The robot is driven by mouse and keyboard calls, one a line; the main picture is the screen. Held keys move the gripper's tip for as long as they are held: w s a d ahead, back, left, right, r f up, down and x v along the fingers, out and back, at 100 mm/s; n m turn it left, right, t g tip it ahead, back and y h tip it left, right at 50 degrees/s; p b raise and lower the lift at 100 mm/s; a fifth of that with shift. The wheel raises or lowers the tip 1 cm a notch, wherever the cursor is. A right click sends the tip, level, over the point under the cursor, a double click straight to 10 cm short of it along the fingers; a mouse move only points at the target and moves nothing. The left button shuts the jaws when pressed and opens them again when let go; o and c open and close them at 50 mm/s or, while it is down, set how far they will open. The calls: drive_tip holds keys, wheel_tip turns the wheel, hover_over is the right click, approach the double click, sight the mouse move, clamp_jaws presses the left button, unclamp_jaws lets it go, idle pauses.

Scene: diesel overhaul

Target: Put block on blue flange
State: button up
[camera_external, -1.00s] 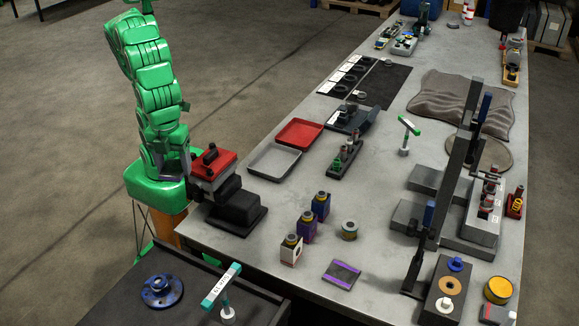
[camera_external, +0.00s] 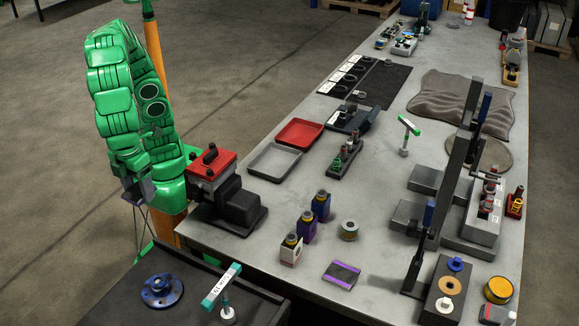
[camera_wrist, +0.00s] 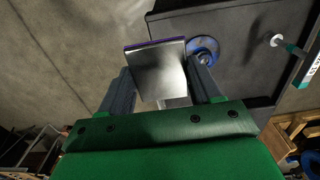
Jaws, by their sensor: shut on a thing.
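My gripper (camera_wrist: 160,80) is shut on a grey metal block (camera_wrist: 157,66) with a purple edge, which sits between the two fingers in the wrist view. In the external view my gripper (camera_external: 137,192) hangs low at the left, beside the dark table. The block is small and partly hidden there. The blue flange (camera_external: 162,290) lies flat on the dark table at the bottom left. It also shows in the wrist view (camera_wrist: 204,49), just beyond the right finger and partly covered by it. The block is apart from the flange.
A white-and-teal labelled stand (camera_external: 222,290) rises right of the flange on the dark table (camera_external: 190,312). A red-topped machine (camera_external: 218,180) stands on the long bench's near left corner, close to my arm.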

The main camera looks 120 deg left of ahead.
drive_tip(key=shift+f, duration=1.35)
drive_tip(key=w+d+f, duration=0.4)
drive_tip(key=w+d, duration=0.2)
drive_tip(key=d, duration=0.1)
hover_over(158, 280)
drive_tip(key=s+a, duration=0.1)
wheel_tip(158, 280, down, 4)
drive_tip(key=shift+f, duration=0.15)
drive_tip(key=shift+w+d+f, duration=0.3)
drive_tip(key=shift+f, duration=0.2)
drive_tip(key=shift+w+d+f, duration=0.25)
drive_tip(key=shift+f, duration=1.6)
drive_tip(key=shift+f, duration=0.15)
drive_tip(key=o, duration=1.2)
